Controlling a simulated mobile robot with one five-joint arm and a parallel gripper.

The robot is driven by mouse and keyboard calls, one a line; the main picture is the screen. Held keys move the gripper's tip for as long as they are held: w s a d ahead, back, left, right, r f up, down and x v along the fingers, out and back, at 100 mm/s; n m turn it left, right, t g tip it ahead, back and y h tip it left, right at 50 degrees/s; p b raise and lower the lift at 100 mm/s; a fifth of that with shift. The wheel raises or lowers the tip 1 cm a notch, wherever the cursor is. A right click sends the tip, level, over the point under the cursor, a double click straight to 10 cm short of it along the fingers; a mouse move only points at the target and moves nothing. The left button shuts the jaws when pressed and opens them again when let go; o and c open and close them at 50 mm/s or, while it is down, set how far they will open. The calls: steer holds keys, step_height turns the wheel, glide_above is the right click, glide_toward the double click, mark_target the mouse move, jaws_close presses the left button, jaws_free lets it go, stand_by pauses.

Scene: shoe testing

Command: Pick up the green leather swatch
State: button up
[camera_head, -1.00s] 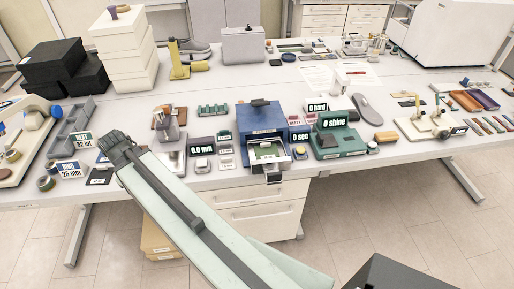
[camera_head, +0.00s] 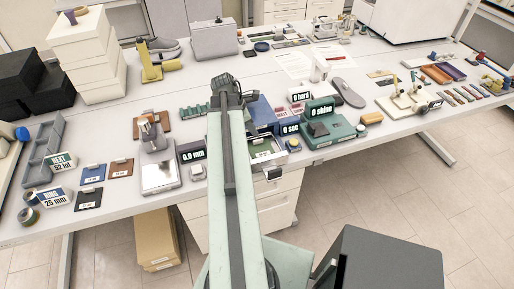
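A flat green piece (camera_head: 267,151), which looks like the green leather swatch, lies in the pulled-out tray of the blue box (camera_head: 262,112) near the table's front edge. My arm covers the left part of the box and may hide part of the tray. My gripper (camera_head: 225,84) is at the far end of my arm, above the table, to the left of and beyond the blue box. It is small and dark, and its fingers cannot be made out. No swatch shows in it.
A teal tester (camera_head: 328,126) stands just right of the blue box. A silver plate scale (camera_head: 159,176) and a 0.0 mm gauge (camera_head: 192,152) stand left of my arm. Blue and brown swatches (camera_head: 120,170) lie further left. White boxes (camera_head: 90,60) are stacked at the back left.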

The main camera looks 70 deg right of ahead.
mark_target(258, 140)
steer(key=f+b, duration=0.2)
steer(key=shift+w+d+f, duration=0.1)
steer(key=shift+d+f, duration=0.1)
steer(key=shift+f, duration=0.1)
steer(key=shift+r, duration=0.1)
steer(key=b+x, duration=0.4)
steer(key=x, duration=0.1)
steer(key=shift+b, duration=0.35)
jaws_close()
